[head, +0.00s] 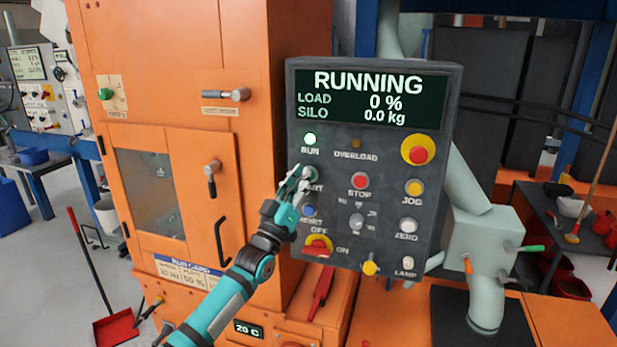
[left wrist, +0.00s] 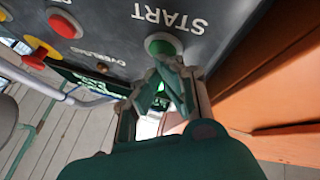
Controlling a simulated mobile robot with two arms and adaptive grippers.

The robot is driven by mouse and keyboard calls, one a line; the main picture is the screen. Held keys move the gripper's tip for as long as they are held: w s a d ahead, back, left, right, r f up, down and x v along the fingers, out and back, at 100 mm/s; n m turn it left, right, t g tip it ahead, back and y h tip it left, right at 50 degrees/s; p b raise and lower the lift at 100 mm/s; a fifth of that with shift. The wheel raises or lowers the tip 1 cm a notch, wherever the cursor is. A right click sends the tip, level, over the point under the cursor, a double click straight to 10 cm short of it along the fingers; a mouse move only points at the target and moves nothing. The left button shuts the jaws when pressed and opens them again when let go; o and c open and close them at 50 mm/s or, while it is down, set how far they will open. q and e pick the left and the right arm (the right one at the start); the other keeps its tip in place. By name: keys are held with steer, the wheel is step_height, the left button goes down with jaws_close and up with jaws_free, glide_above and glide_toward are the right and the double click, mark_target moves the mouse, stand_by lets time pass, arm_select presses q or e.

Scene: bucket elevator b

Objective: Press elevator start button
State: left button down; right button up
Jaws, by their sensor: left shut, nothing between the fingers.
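The dark grey control panel (head: 384,138) carries a display (head: 372,99) reading RUNNING, LOAD 0 % and SILO 0.0 kg. The RUN lamp (head: 310,139) glows bright green. The green start button (left wrist: 163,44) sits under the START label in the left wrist view. In the head view the fingers partly cover the start button (head: 311,174) and its label. My left gripper (head: 300,174) is shut and empty, its fingertips (left wrist: 166,66) at the button. I cannot tell whether they touch it. My right gripper is out of view.
Around the start button are the red STOP button (head: 360,181), blue button (head: 309,211), red-yellow emergency stop (head: 419,150), yellow JOG button (head: 414,187) and an OFF/ON switch (head: 318,245). An orange cabinet (head: 190,60) stands left of the panel. A red dustpan (head: 116,328) lies on the floor.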

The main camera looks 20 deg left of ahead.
arm_select(q)
steer(key=shift+s, duration=0.15)
steer(key=shift+s+p, duration=0.6)
steer(key=shift+s, duration=0.1)
steer(key=s+p, duration=0.3)
steer(key=s, duration=0.2)
steer(key=shift+a, duration=0.1)
stand_by(0.5)
